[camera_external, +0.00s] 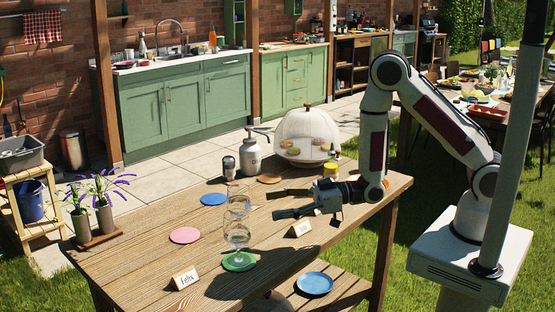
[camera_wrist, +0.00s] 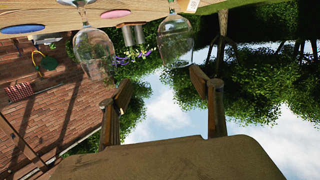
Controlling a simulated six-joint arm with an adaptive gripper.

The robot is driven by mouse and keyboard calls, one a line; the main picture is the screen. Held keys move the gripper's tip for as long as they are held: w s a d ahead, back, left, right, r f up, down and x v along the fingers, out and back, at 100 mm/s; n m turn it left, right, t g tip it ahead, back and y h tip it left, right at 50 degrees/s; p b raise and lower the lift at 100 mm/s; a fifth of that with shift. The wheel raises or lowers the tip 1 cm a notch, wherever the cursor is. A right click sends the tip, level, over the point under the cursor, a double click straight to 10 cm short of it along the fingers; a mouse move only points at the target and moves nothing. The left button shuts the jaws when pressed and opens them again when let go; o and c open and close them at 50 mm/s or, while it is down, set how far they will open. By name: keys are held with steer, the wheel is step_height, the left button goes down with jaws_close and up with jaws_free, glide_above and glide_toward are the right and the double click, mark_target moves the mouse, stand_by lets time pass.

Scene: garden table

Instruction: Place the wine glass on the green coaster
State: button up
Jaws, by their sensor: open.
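Two clear wine glasses stand upright on the table, one behind the other in the external view. The nearer wine glass (camera_external: 237,234) appears over the green coaster (camera_external: 239,265); I cannot tell whether its foot rests fully on it. The farther wine glass (camera_external: 238,194) partly overlaps it. My gripper (camera_external: 273,203) is open and empty, pointing left, to the right of the glasses. In the wrist view, which is upside down, my gripper (camera_wrist: 161,85) has its fingers spread. One glass (camera_wrist: 94,52) shows at left and the other (camera_wrist: 175,40) nearer the middle, both apart from the fingers.
Pink (camera_external: 185,235), blue (camera_external: 213,199) and orange (camera_external: 269,178) coasters lie on the table. Name cards (camera_external: 185,279) (camera_external: 299,229) stand near its front edge. A mesh food cover (camera_external: 307,132), a metal bottle (camera_external: 250,156) and potted lavender (camera_external: 104,215) stand farther back or left.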

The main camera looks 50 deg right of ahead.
steer(key=w+d+r+m+h, duration=0.1)
steer(key=d+r+m+h, duration=0.2)
steer(key=d, duration=0.5)
steer(key=d+r+m+h, duration=0.1)
steer(key=d+r+h, duration=0.35)
steer(key=d, duration=0.25)
steer(key=w+d+r+m+h, duration=0.1)
steer(key=d+r+h, duration=0.25)
steer(key=d, duration=0.45)
steer(key=s+d+r+m+g, duration=0.1)
steer(key=s+d+m, duration=0.1)
steer(key=s, duration=0.6)
steer(key=s+d+r+m+g+h, duration=0.1)
steer(key=s+d+r+m+g, duration=0.1)
steer(key=s+d, duration=0.3)
steer(key=s+d+r+m+g+h, duration=0.1)
steer(key=s+d, duration=0.3)
steer(key=s, duration=0.8)
steer(key=shift+s+d+r+m+g, duration=0.2)
steer(key=shift+s+r+m+g, duration=0.1)
steer(key=shift+r+m+g, duration=0.15)
stand_by(2.7)
